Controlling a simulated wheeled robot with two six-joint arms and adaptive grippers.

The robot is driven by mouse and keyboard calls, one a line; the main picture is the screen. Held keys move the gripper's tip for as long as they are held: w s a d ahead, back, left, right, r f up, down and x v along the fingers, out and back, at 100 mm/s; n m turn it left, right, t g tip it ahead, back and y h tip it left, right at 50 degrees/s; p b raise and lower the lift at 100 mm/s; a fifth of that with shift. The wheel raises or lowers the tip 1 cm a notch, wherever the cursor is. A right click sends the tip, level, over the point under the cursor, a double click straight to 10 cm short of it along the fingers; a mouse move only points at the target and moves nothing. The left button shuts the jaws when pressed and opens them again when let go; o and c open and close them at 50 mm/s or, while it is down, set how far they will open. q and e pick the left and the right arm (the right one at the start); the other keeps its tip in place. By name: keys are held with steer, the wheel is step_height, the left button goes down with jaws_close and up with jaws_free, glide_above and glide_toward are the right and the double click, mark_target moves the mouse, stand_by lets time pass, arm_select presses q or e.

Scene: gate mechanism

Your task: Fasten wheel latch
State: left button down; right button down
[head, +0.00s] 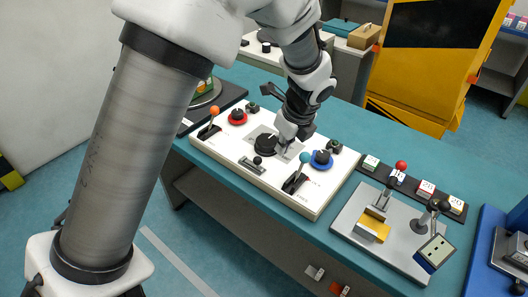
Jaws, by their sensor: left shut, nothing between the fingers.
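A white control panel (232,151) lies on the teal bench. In its middle is a black round wheel-like knob (266,144) on a grey square plate. I cannot make out which part is the latch. A red-based knob (238,117) and an orange-ball lever (214,111) are on its left. A blue-based knob (321,158) and a teal-ball lever (304,159) are on its right. My left gripper (283,146) is shut and empty, pointing down just right of the black knob; contact cannot be told. It hides part of the grey plate. My right gripper is not in view.
A grey plate (350,215) with a red-ball lever (400,167) and a yellow block (372,230) sits on the bench at the right. A blue tray (484,246) is farther right. A yellow-and-black cabinet (425,60) stands behind. The bench (392,130) behind the panel is clear.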

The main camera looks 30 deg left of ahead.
arm_select(q)
glide_toward(262, 168)
steer(key=f, duration=0.1)
steer(key=d+f, duration=0.1)
steer(key=f, duration=0.1)
steer(key=d+f, duration=0.1)
steer(key=f, duration=0.1)
steer(key=shift+s+f+b, duration=0.15)
steer(key=shift+s+b, duration=0.1)
steer(key=shift+b, duration=0.05)
steer(key=a, duration=0.2)
steer(key=shift+w+a+p, duration=0.3)
steer(key=shift+w+p, duration=0.05)
steer(key=shift+w, duration=0.05)
steer(key=shift+w+a+f, duration=0.1)
steer(key=shift+a, duration=0.45)
steer(key=shift+d, duration=0.1)
